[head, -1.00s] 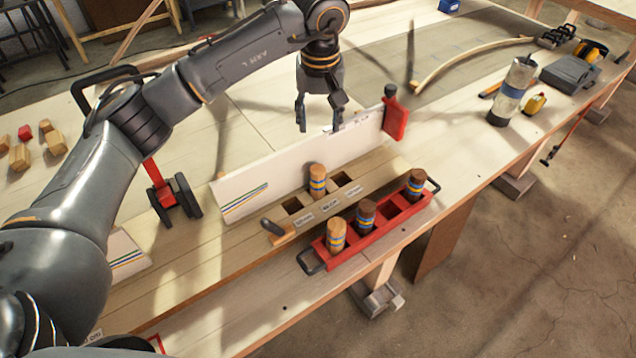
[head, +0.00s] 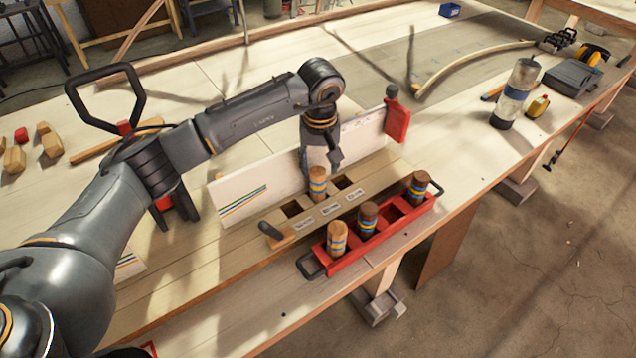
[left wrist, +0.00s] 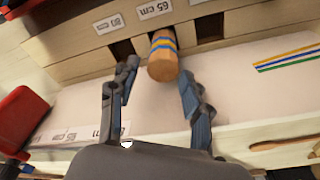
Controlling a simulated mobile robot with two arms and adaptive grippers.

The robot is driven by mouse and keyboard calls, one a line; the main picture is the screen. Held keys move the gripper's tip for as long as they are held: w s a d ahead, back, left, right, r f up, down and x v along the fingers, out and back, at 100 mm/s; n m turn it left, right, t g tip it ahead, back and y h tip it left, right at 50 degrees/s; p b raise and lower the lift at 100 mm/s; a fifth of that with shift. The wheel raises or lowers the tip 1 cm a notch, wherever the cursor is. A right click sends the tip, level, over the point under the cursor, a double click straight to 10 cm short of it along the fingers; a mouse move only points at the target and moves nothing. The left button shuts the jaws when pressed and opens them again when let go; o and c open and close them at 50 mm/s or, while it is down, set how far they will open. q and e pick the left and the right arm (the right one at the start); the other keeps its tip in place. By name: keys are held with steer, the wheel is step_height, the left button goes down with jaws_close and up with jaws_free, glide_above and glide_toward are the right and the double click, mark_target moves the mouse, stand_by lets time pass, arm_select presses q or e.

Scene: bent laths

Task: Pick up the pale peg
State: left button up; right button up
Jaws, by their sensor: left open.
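A light brown peg with blue and yellow bands (head: 317,184) stands in the middle socket of a wooden block (head: 283,233); it also shows in the left wrist view (left wrist: 163,62). My left gripper (head: 321,166) is open just behind and above this peg. In the left wrist view its fingers (left wrist: 158,80) are spread to either side of the peg's near end, apart from it. Another light banded peg (head: 337,239) stands in the red tray (head: 392,245), with a darker peg (head: 367,218) and a brown peg (head: 418,187). My right gripper is not in view.
A white board (head: 240,187) stands on edge close behind the block, with a red clamp (head: 396,120) at its right end. The block's outer sockets are empty.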

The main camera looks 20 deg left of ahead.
mark_target(318, 172)
arm_select(q)
steer(key=shift+f, duration=0.2)
step_height(318, 172, down, 4)
steer(key=p, duration=0.3)
steer(key=shift+a+f, duration=0.15)
steer(key=shift+f, duration=0.3)
steer(key=c, duration=1)
steer(key=shift+o, duration=0.2)
